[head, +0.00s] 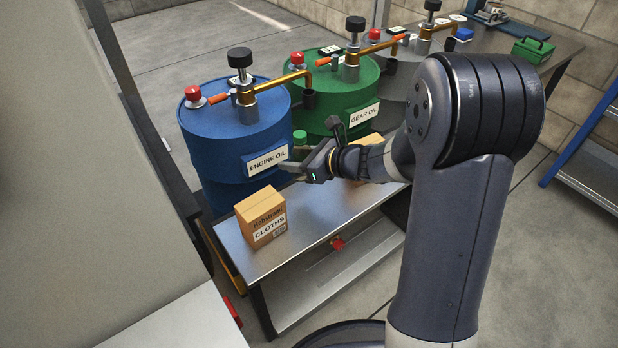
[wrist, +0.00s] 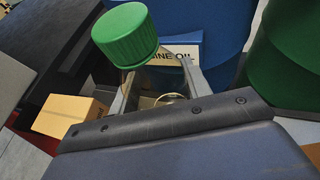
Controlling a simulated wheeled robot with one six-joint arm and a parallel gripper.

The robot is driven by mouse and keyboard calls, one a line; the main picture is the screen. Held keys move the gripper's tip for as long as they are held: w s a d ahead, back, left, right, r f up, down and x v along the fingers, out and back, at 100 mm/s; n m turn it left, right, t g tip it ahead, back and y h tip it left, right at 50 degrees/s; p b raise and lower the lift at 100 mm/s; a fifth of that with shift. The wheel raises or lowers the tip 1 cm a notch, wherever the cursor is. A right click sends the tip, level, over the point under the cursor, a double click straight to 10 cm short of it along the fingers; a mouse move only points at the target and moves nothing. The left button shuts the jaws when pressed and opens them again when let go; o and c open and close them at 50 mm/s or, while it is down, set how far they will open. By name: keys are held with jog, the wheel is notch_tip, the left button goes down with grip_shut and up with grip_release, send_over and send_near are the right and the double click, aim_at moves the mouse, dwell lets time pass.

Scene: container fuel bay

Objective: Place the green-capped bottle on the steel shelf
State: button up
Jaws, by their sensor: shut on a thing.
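The green-capped bottle shows in the head view mostly as its green cap (head: 300,137), in front of the green drum and above my gripper (head: 291,170). In the wrist view the green cap (wrist: 125,35) is large and near, standing over my gripper (wrist: 158,85). My gripper is shut on the bottle. The bottle's body is largely hidden by the fingers and cap. A steel-topped stand (head: 300,237) with a lower steel shelf (head: 330,280) lies beneath my gripper. I cannot tell whether the bottle touches the steel top.
A cardboard box labelled CLOTHS (head: 262,217) stands on the steel top, left of my gripper. Another box (head: 368,143) is partly behind my wrist. A blue ENGINE OIL drum (head: 225,140) and a green GEAR OIL drum (head: 345,98) stand behind. A blue-framed rack (head: 578,135) is at right.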

notch_tip(320, 180, down, 7)
jog(key=b, duration=0.3)
jog(key=shift+f, duration=0.1)
jog(key=shift+f, duration=0.15)
jog(key=o, duration=1.1)
jog(key=shift+r, duration=0.25)
jog(key=p+v, duration=0.4)
jog(key=v, duration=0.6)
jog(key=shift+s+d+r, duration=0.15)
jog(key=shift+s+d, duration=0.05)
jog(key=shift+d, duration=0.1)
jog(key=shift+s+d+r, duration=0.15)
jog(key=shift+s+d, duration=0.25)
jog(key=shift+d, duration=0.05)
